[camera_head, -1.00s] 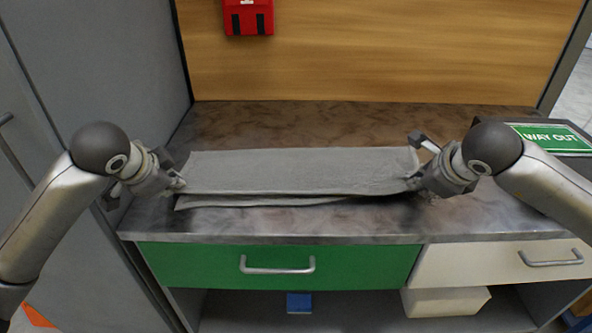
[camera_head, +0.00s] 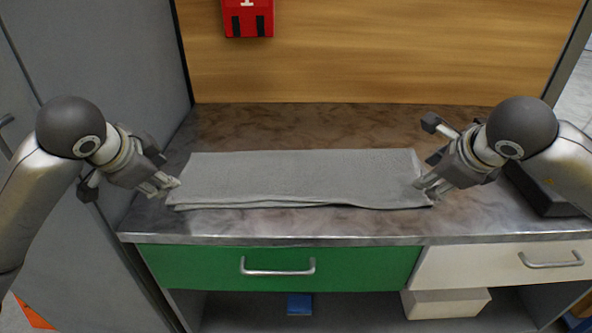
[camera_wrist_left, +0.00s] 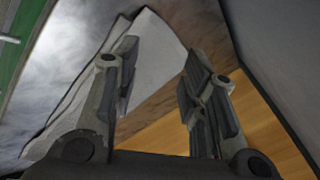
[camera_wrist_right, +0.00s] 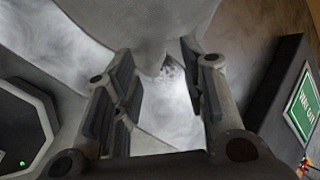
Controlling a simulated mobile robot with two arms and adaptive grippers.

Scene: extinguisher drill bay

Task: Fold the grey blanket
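The grey blanket (camera_head: 300,178) lies as a long folded strip across the counter, its layers showing along the front edge. The layers nearly line up there, with a slight offset towards the left. My left gripper (camera_head: 166,184) is open and empty at the blanket's left end. In the left wrist view the fingers (camera_wrist_left: 160,75) are spread, with the blanket (camera_wrist_left: 155,60) beyond them. My right gripper (camera_head: 421,186) is at the right end, close to the blanket's edge. In the right wrist view its fingers (camera_wrist_right: 165,90) are apart with nothing between them, and the blanket (camera_wrist_right: 140,25) lies ahead.
The counter top (camera_head: 300,118) is clear behind the blanket and in a narrow strip in front. A wooden panel (camera_head: 380,50) with a red box (camera_head: 248,18) rises behind. A grey cabinet wall (camera_head: 100,60) stands left. A green WAY OUT sign (camera_wrist_right: 308,105) is at the right.

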